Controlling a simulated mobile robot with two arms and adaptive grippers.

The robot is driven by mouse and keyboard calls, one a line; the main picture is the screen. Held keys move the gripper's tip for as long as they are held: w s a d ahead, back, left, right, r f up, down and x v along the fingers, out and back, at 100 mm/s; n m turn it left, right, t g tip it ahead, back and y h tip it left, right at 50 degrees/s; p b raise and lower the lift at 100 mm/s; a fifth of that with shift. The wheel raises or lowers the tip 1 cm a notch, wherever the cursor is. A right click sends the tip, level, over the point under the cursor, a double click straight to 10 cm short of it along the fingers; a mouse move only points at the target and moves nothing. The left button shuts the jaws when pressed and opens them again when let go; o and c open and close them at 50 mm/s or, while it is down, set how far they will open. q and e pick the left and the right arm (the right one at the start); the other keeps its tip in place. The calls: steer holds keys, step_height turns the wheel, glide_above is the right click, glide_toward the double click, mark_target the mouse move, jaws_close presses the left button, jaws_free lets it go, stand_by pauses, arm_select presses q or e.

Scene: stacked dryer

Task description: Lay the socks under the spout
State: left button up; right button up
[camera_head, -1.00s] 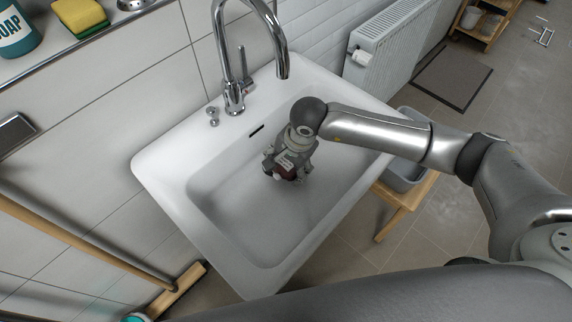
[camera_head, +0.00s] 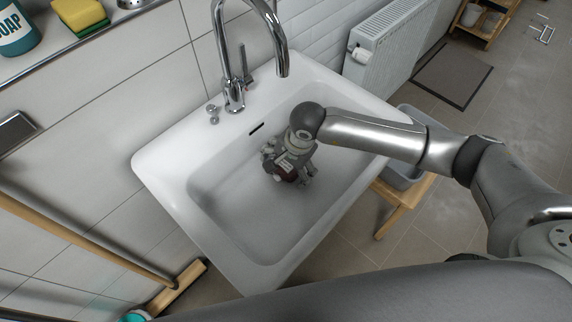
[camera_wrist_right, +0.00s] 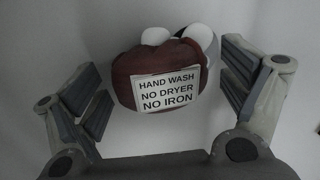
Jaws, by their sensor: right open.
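The socks (camera_wrist_right: 155,78) are a dark red rolled bundle with white ends and a white label reading "HAND WASH NO DRYER NO IRON". They lie in the white sink basin (camera_head: 240,232), and a dark red part of them (camera_head: 288,172) shows beneath my right gripper (camera_head: 288,175) in the head view. In the right wrist view my gripper (camera_wrist_right: 160,95) is open, with its fingers spread on both sides of the socks and apart from them. The chrome spout (camera_head: 281,60) arches over the sink's back, behind the gripper. My left gripper is not in view.
The faucet lever (camera_head: 243,60) stands beside the spout. A soap bottle (camera_head: 17,32) and a sponge (camera_head: 80,15) sit on a ledge at upper left. A radiator (camera_head: 390,45) is on the wall at right. The basin's front left is clear.

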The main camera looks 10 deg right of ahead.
mark_target(295, 171)
steer(key=shift+r, duration=0.25)
steer(key=b+v, duration=0.2)
steer(key=v, duration=0.9)
steer(key=shift+r, duration=0.35)
